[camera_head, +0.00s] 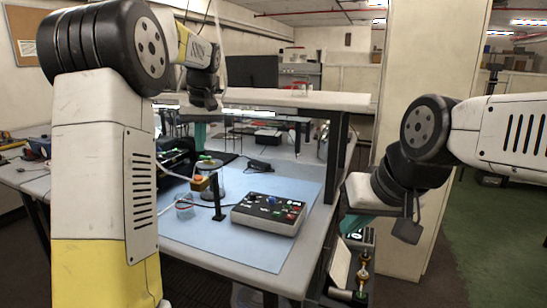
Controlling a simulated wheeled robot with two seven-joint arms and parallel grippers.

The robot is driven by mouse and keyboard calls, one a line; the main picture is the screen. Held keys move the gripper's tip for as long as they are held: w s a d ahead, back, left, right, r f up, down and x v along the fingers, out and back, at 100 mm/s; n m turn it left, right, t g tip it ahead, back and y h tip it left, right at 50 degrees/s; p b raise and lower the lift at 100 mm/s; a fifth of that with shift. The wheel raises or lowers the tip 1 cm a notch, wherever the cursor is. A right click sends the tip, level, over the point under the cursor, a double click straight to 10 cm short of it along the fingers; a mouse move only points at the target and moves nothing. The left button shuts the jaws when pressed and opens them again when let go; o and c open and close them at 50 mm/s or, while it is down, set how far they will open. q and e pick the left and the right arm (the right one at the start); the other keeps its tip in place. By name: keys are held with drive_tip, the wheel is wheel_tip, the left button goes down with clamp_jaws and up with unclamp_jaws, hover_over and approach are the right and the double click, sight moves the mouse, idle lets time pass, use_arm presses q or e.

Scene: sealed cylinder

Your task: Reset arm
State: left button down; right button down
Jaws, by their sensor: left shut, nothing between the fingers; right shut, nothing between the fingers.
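My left gripper (200,136), with teal fingers, hangs above the back left of the workbench. It is shut and empty, above a silvery cylinder (208,182) with a green part on top. The cylinder stands on a blue mat (240,258), partly hidden by a small yellow block with an orange top (199,183) and a black stand (218,200). My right gripper (355,223), also teal, is at the right, beyond the bench's right edge. It is shut and empty, and partly hidden by its own wrist.
A control box (250,217) with coloured knobs lies on the mat, right of the cylinder. A small clear cup (184,207) stands to the left. A raised shelf (300,99) runs behind. Brass fittings (363,272) stand low at the right. A pillar (425,60) rises behind my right arm.

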use_arm(q)
drive_tip(key=s+d+f+m+t+h, duration=0.1)
drive_tip(key=s+d+f, duration=0.1)
drive_tip(key=s, duration=0.8)
drive_tip(key=s+d+f+m+t+h, duration=0.1)
drive_tip(key=s+d+m, duration=0.1)
drive_tip(key=s, duration=0.9)
drive_tip(key=s+d+f+m+t+h, duration=0.1)
drive_tip(key=s+d+f+h, duration=0.1)
drive_tip(key=s, duration=0.8)
drive_tip(key=shift+s+d+f, duration=0.2)
drive_tip(key=shift+d+f, duration=0.1)
drive_tip(key=shift+d, duration=0.25)
